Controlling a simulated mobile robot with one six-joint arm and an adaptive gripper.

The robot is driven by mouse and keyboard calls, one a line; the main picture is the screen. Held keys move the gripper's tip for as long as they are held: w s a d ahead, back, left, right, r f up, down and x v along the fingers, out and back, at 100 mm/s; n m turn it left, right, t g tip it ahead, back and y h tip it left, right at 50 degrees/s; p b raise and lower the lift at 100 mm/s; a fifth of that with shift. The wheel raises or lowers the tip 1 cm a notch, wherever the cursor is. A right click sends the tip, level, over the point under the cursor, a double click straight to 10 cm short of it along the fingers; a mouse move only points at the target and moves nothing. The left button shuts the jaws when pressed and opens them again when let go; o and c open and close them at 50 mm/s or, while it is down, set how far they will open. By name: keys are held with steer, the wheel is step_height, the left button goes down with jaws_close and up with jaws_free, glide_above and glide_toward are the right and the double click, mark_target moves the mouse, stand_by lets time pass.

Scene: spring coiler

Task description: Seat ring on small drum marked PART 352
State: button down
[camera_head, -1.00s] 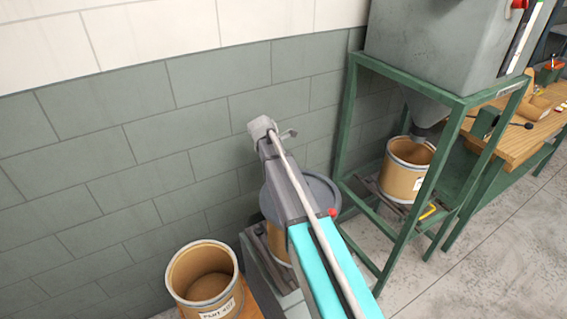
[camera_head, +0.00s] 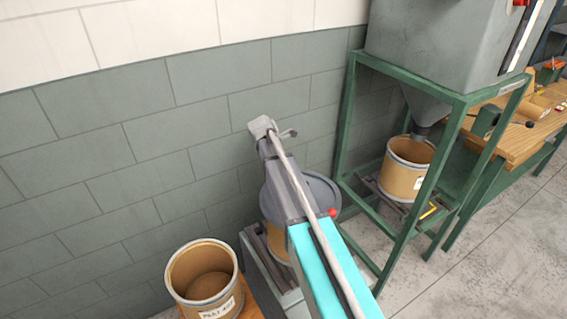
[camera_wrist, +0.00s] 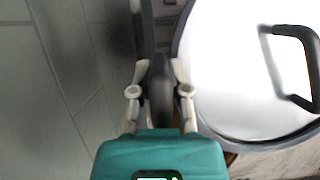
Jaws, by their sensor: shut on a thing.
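A brown drum with a round grey top (camera_head: 322,190) stands by the wall in the head view, partly hidden behind my arm. No label shows on its visible side, and I cannot tell ring from lid there. In the wrist view a pale round lid (camera_wrist: 225,70) with a darker grey rim and a black handle (camera_wrist: 293,65) fills the right side. My gripper (camera_wrist: 160,85) is shut on a dark grey piece just left of that rim. I cannot tell whether this piece is part of the ring. In the head view my gripper is hidden.
An open, empty brown drum (camera_head: 204,275) with a blurred PART label stands at lower left. Another open drum (camera_head: 405,170) sits under the hopper inside a green frame (camera_head: 447,150). A wooden bench (camera_head: 520,140) is at right. The tiled wall is close behind.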

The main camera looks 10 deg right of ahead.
stand_by(0.4)
steer(key=c, duration=0.5)
jaws_free()
steer(key=shift+c, duration=0.2)
steer(key=shift+o, duration=0.7)
steer(key=o, duration=0.4)
steer(key=shift+s, duration=0.1)
steer(key=shift+r, duration=0.2)
